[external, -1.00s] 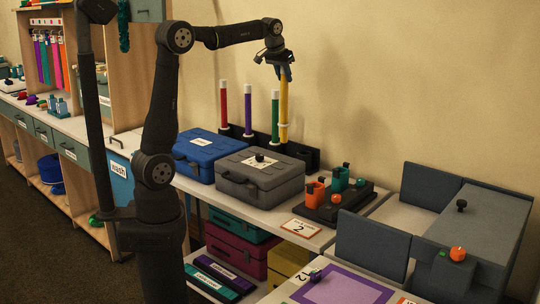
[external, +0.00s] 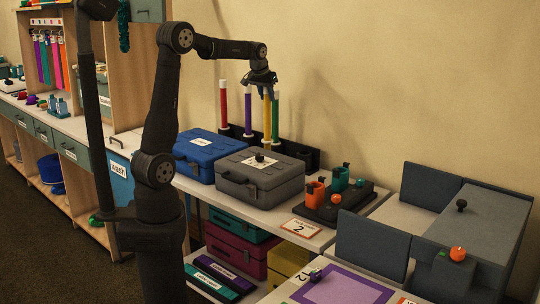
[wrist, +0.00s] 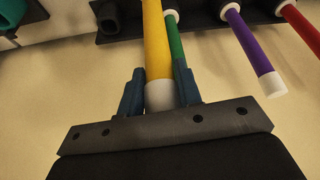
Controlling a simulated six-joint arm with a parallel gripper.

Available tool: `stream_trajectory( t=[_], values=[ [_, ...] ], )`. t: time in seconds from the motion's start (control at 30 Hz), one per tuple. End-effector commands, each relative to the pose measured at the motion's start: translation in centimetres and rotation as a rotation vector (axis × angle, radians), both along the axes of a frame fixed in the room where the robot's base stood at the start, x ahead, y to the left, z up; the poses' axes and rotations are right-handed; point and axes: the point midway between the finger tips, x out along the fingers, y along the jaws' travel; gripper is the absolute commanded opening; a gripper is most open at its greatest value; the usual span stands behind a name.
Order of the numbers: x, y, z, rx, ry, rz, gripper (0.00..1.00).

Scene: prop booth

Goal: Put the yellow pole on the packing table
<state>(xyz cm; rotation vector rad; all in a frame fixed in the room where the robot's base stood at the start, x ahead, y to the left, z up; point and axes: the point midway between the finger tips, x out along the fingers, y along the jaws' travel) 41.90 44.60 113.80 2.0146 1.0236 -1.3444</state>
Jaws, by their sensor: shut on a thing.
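My gripper (external: 264,84) is shut on the upper end of the yellow pole (external: 267,108). In the wrist view, the fingers (wrist: 160,90) sit on both sides of the pole's white cap, and the yellow shaft (wrist: 156,45) runs away from them. In the external view the pole hangs upright, just left of the green pole (external: 275,115), behind the grey case. I cannot tell whether its lower end is clear of the black rack (external: 302,155). No label shows which surface is the packing table.
Red (external: 223,105) and purple (external: 248,112) poles stand in the rack. A blue case (external: 205,150) and a grey case (external: 258,178) stand in front. Orange and teal holders (external: 338,195) are to the right. A table with a purple mat (external: 345,288) is at front right.

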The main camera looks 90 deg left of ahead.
Motion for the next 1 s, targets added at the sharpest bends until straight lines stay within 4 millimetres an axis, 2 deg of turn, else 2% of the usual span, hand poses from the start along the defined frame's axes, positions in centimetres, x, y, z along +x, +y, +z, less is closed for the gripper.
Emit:
stream_trajectory(
  t=[0.27, 0.47, 0.83, 0.87, 0.93, 0.97, 1.0],
  values=[
    [0.0, 0.0, -2.6, 0.000, 0.000, 0.000, 0.00],
    [0.0, 0.0, -5.2, 0.000, 0.000, -0.001, 0.00],
    [0.0, 0.0, -5.7, 0.000, 0.000, -0.001, 0.00],
    [0.0, 0.0, -5.7, 0.000, 0.000, -0.001, 0.36],
    [0.0, 0.0, -5.7, 0.000, 0.000, -0.001, 0.49],
    [0.0, 0.0, -5.7, 0.000, 0.000, -0.001, 0.54],
    [0.0, 0.0, -5.7, 0.000, 0.000, -0.001, 0.54]
  ],
)
